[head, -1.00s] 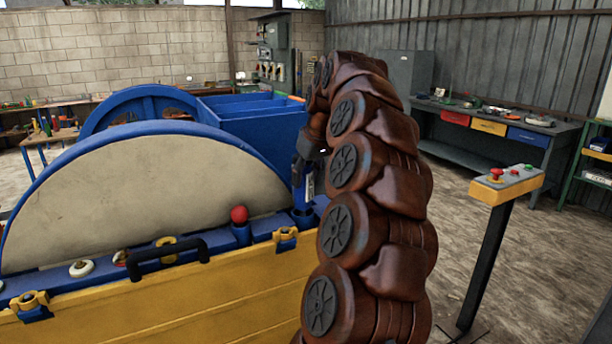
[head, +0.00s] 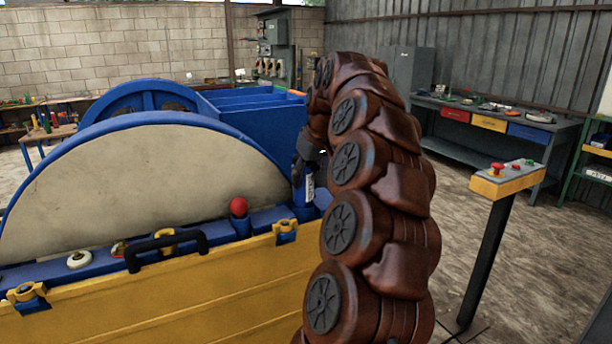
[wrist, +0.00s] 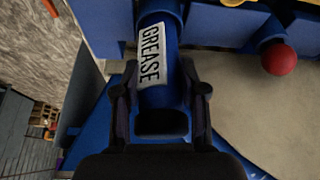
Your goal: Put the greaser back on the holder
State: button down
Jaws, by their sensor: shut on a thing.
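The greaser (wrist: 152,50) is a blue cylinder with a white GREASE label. It stands nearly upright in the head view (head: 304,186). My gripper (wrist: 161,92) is shut on it, with one dark finger on each side. In the head view my gripper (head: 308,148) is at the greaser's top, partly behind my brown arm. The holder (wrist: 162,9) is a blue round cup on the machine's blue top edge. The greaser's far end is at the cup's mouth and appears to be inside it; how deep it sits is hidden.
A red ball knob (head: 239,206) stands left of the greaser and also shows in the wrist view (wrist: 278,60). A black handle (head: 166,250) and yellow clamps line the yellow panel (head: 170,298). A control stand (head: 508,180) is at the right, with clear floor around it.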

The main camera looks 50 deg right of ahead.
jog(key=shift+f, duration=0.45)
jog(key=c, duration=0.6)
grip_release()
jog(key=shift+o, duration=0.2)
jog(key=d+v, duration=0.1)
jog(key=v, duration=1)
jog(key=shift+s+a+r, duration=0.2)
jog(key=shift+a, duration=0.2)
jog(key=shift+s+r, duration=0.1)
jog(key=shift+r, duration=0.1)
jog(key=shift+a, duration=0.1)
